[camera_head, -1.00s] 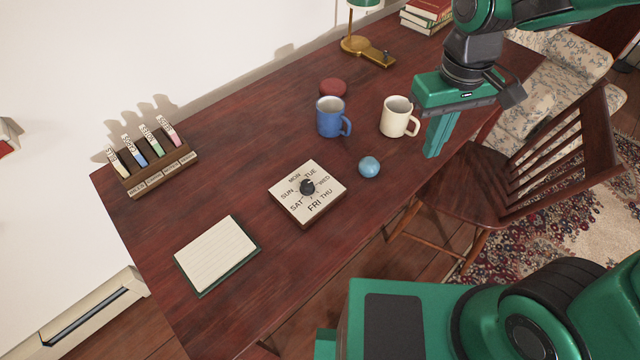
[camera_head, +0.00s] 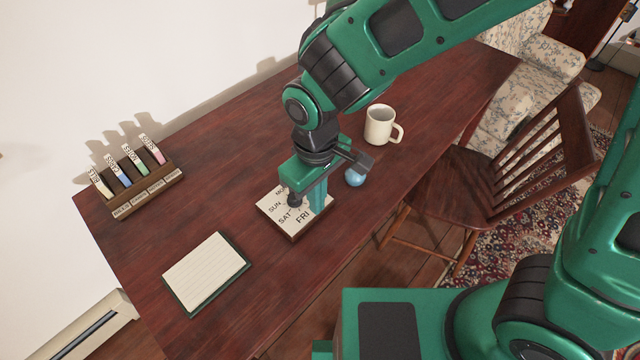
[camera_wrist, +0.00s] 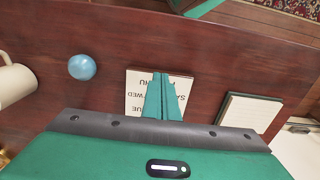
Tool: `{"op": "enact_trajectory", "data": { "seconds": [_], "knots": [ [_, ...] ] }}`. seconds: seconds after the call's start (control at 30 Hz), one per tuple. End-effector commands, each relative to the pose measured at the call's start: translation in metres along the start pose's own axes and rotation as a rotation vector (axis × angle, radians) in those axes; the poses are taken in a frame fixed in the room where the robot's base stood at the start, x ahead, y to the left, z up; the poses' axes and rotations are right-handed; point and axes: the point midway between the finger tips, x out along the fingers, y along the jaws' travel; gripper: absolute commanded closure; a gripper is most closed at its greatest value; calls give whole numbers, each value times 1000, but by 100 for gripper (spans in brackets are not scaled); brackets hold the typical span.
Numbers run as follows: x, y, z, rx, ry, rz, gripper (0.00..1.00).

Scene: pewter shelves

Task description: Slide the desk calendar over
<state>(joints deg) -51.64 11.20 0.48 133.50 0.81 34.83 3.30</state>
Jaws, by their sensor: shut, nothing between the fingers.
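The desk calendar (camera_head: 275,208) is a flat square block with a white face, day names around it and a dark knob in the middle. It lies on the desk near the front edge. My gripper (camera_head: 318,207) is shut and empty, pointing down over the right part of the calendar in the head view. The arm and fingers hide the calendar's upper right, including TUE and WED. The wrist view shows the shut fingers (camera_wrist: 160,76) in front of the calendar (camera_wrist: 135,92). I cannot tell whether they touch it.
A blue ball (camera_head: 355,177) lies just right of the calendar, with a cream mug (camera_head: 380,126) beyond. A notepad (camera_head: 207,272) lies to the left and a labelled card holder (camera_head: 148,192) stands at the back left. Bare desk lies between them. A chair (camera_head: 460,190) stands at the front right.

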Motion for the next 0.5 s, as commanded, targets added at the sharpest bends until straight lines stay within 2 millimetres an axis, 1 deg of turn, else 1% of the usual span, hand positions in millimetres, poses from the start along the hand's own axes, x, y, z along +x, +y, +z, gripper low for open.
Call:
{"op": "enact_trajectory", "data": {
  "seconds": [0.03, 0.2, 0.3, 0.5],
  "knots": [
    [11, 0, 1, -1, -5, 0, 100],
    [40, 0, 2, -1, -5, 0, 100],
    [37, 0, -18, -1, 1, 0, 100],
    [36, 0, -36, 0, 0, 0, 100]
  ]
}}
